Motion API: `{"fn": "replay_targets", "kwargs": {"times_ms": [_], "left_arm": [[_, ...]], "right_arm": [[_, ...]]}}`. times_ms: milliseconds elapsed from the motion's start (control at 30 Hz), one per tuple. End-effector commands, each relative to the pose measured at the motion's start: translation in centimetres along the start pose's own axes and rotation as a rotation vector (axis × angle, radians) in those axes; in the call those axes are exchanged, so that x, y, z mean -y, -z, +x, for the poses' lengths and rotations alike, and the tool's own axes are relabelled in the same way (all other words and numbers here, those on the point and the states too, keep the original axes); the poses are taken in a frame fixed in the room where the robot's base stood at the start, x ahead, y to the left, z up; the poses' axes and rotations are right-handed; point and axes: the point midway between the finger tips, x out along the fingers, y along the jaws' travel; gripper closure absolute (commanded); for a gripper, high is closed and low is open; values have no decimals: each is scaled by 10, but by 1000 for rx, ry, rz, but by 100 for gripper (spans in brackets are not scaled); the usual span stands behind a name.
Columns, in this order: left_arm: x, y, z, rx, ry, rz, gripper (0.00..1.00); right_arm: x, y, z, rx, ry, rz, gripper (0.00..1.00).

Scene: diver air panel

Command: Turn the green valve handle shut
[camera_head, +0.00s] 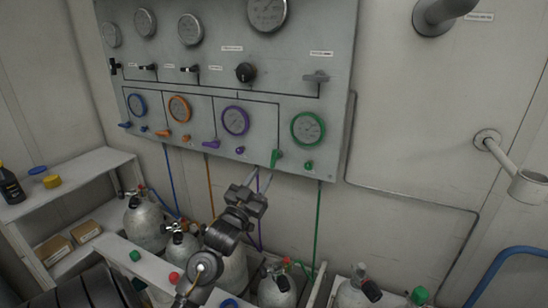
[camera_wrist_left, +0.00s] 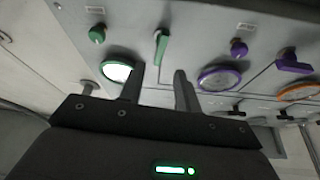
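The green valve handle (camera_head: 276,157) is a small lever at the lower right of the grey panel, below and left of the green-rimmed gauge (camera_head: 308,128). It stands roughly upright, unlike the other coloured levers, which lie nearer level. My left gripper (camera_head: 260,178) is just below and left of it, apart from it. In the left wrist view, the gripper (camera_wrist_left: 160,74) is open and empty, with the green handle (camera_wrist_left: 161,46) beyond the gap between its fingers. My right gripper is not in view.
The purple lever (camera_head: 211,143) and purple gauge (camera_head: 236,120) are left of the green handle. A green knob (camera_head: 309,165) is to its right. Grey cylinders (camera_head: 277,289) stand below, with coloured hoses running down the wall. A shelf (camera_head: 100,160) is at left.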

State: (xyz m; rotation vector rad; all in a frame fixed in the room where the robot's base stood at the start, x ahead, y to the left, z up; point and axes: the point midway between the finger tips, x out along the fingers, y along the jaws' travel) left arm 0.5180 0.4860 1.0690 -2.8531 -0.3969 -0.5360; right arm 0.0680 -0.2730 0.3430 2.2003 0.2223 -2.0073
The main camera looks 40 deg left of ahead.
Motion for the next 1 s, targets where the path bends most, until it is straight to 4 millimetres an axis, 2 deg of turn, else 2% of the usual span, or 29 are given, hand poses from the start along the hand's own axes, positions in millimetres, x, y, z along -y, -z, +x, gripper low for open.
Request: {"fn": "replay_targets", "kwargs": {"times_ms": [200, 433, 600, 867, 900, 1000], "left_arm": [[1, 4, 44, -1, 1, 1, 67], [0, 1, 77, 2, 0, 0, 67], [0, 0, 87, 2, 0, 1, 67], [0, 0, 88, 2, -1, 1, 67], [0, 0, 88, 2, -1, 1, 68], [0, 0, 88, 2, -1, 1, 81]], "right_arm": [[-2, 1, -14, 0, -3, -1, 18], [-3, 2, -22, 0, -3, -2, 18], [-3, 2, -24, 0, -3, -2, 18], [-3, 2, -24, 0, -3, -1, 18], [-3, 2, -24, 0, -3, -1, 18], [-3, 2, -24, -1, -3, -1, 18]]}}
